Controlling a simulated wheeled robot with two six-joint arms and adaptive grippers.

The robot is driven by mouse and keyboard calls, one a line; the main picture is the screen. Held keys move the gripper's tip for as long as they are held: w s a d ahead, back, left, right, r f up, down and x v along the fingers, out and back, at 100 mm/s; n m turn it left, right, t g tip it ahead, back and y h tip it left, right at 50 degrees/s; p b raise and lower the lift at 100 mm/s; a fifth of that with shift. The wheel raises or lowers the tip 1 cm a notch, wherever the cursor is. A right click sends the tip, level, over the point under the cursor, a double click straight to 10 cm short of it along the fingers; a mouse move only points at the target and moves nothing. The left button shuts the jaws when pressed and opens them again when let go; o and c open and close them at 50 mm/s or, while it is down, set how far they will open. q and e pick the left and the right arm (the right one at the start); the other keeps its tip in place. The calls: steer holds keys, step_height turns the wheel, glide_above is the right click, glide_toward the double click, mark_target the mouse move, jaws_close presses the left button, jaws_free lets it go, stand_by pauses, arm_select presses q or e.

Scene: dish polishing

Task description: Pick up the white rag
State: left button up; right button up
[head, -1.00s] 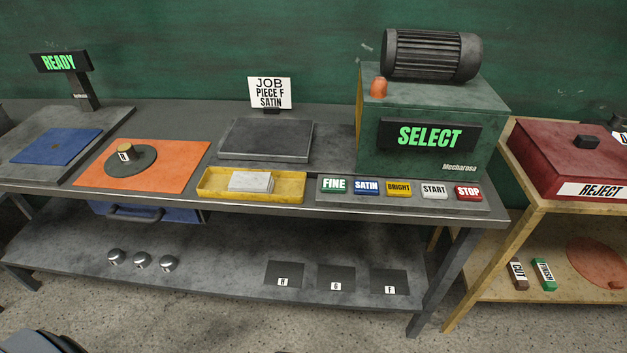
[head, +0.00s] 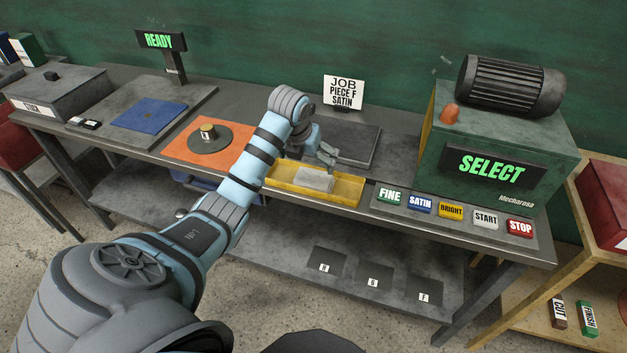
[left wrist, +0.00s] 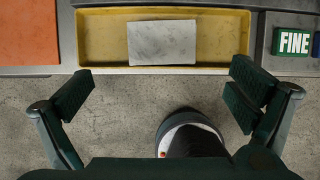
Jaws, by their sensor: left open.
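The white rag (head: 314,180) is a flat, folded, pale block lying in the yellow tray (head: 342,199) at the front of the bench. In the left wrist view, the rag (left wrist: 162,43) lies toward the tray's middle, ahead of the fingers. My left gripper (head: 328,155) is just above the tray in the head view, near the rag and apart from it. In the left wrist view, its two fingers (left wrist: 160,95) are spread wide with nothing between them. My right gripper is not in view.
An orange mat (head: 180,152) with a round dark disc lies left of the tray. A grey plate (head: 362,146) is behind it. The row of buttons (head: 452,211) and the green machine (head: 480,140) stand to the right. The lower shelf holds dark labelled plates.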

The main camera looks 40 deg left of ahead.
mark_target(314, 177)
arm_select(q)
steer(key=b+x, duration=0.1)
steer(key=x, duration=1)
steer(key=shift+w+d+f+b, duration=0.15)
steer(key=shift+d+f+b, duration=0.05)
steer(key=shift+f+b, duration=0.2)
steer(key=shift+r, duration=0.15)
steer(key=c, duration=0.9)
